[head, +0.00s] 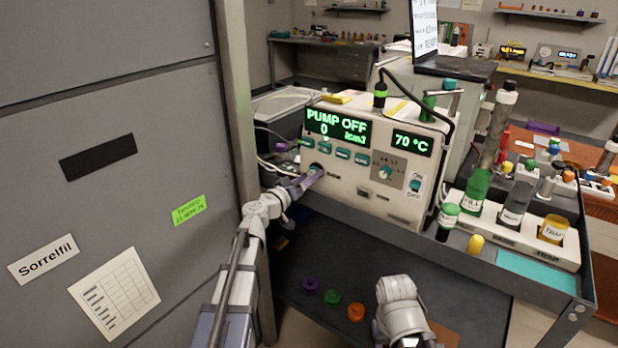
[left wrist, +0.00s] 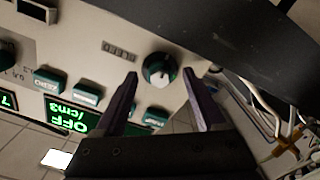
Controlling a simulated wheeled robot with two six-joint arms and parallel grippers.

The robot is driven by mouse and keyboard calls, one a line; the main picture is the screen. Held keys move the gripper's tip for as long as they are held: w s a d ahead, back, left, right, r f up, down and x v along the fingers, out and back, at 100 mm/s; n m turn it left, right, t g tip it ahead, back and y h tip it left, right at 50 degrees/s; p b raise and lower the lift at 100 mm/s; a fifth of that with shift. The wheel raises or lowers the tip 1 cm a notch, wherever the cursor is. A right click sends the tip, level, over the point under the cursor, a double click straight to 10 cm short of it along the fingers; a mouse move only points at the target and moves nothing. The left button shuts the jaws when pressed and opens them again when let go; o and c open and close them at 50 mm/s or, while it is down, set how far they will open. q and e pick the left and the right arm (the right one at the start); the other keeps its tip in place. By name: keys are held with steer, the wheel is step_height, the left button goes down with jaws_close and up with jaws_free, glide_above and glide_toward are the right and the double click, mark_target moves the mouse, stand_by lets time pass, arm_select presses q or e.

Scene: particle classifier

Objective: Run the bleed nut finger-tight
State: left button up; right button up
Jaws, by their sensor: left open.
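The bleed nut (left wrist: 158,70) is a round knob with a white face and dark green edge. It sits on the pale panel beside the printed word BLEED in the left wrist view. My left gripper (left wrist: 159,77) is open, with one purple-grey finger on each side of the nut in the picture. I cannot tell whether the fingers touch it. In the head view my left gripper (head: 310,180) is at the lower left of the pump unit's front (head: 345,190) and hides most of the nut. My right gripper is out of view; only part of my right arm shows at the bottom.
The pump display (head: 337,125) reads PUMP OFF and 0. A rack of bottles (head: 510,235) stands at the right of the unit. Purple, green and orange caps (head: 356,312) lie on the lower shelf. A grey cabinet (head: 100,170) stands close on the left.

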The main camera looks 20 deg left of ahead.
arm_select(q)
steer(key=v, duration=0.7)
steer(key=shift+s, duration=0.15)
steer(key=s+d+f+m+g+h+p, duration=0.1)
steer(key=s+d+m+g+p, duration=0.3)
steer(key=d, duration=0.7)
steer(key=s+d+f+m+g+h+p, duration=0.1)
steer(key=s+d+m+g+h+p, duration=0.1)
steer(key=s+d+g+p, duration=0.65)
steer(key=s+g+y+p, duration=0.5)
steer(key=s+y+p, duration=0.3)
steer(key=s, duration=0.7)
steer(key=y, duration=0.2)
steer(key=shift+s+r+y, duration=0.3)
steer(key=shift+s, duration=0.05)
